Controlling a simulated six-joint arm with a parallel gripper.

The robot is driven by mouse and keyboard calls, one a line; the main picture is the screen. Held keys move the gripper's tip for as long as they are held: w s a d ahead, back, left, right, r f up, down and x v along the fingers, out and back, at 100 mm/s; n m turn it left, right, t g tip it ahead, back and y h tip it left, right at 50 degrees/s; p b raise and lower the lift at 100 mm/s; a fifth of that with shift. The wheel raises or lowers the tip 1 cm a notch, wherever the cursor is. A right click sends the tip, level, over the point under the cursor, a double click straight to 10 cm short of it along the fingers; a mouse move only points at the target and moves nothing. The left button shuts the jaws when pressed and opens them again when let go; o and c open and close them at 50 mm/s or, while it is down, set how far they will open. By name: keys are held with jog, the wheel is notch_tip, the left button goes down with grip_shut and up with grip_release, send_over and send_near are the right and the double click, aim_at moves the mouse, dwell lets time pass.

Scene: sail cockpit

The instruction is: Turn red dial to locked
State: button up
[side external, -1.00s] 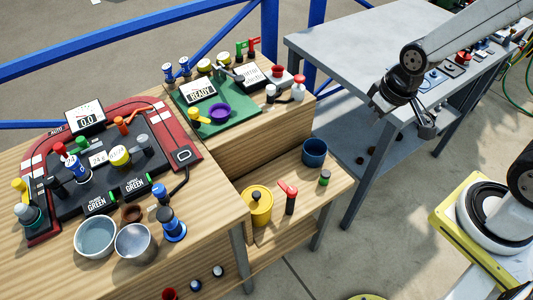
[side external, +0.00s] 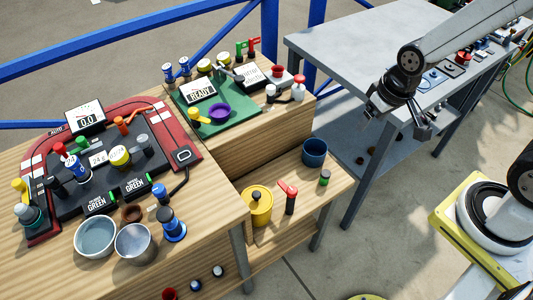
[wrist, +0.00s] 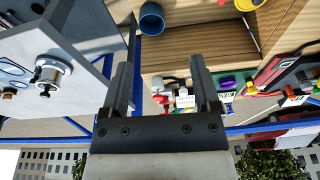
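Several red parts are in the side view, and I cannot tell for certain which is the red dial. A red knob (side external: 277,71) sits on a small grey box beside the green board. A red-topped handle (side external: 288,188) stands on the lower wooden shelf. Another red knob (side external: 462,58) is on the grey table at the back right. My gripper (side external: 412,132) hangs in the air by the front of the grey table, right of the wooden benches and touching none of these. In the wrist view my gripper (wrist: 160,68) has its fingers wide apart with nothing between them.
A blue cup (side external: 314,152) and a yellow canister (side external: 257,205) stand on the lower shelf. The green board (side external: 240,118) holds a purple bowl (side external: 219,112). A red and black console (side external: 180,135) fills the left bench. Blue rails (side external: 130,42) run behind. Open floor separates the benches and my base.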

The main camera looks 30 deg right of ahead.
jog(key=w+a+f+m+g, duration=0.1)
jog(key=w+a+f+m, duration=0.5)
jog(key=a+f, duration=0.15)
jog(key=m+g, duration=0.2)
jog(key=m, duration=0.3)
send_over(292, 190)
notch_tip(292, 190, down, 8)
jog(key=shift+f, duration=0.25)
jog(key=shift+f, duration=3.85)
grip_shut()
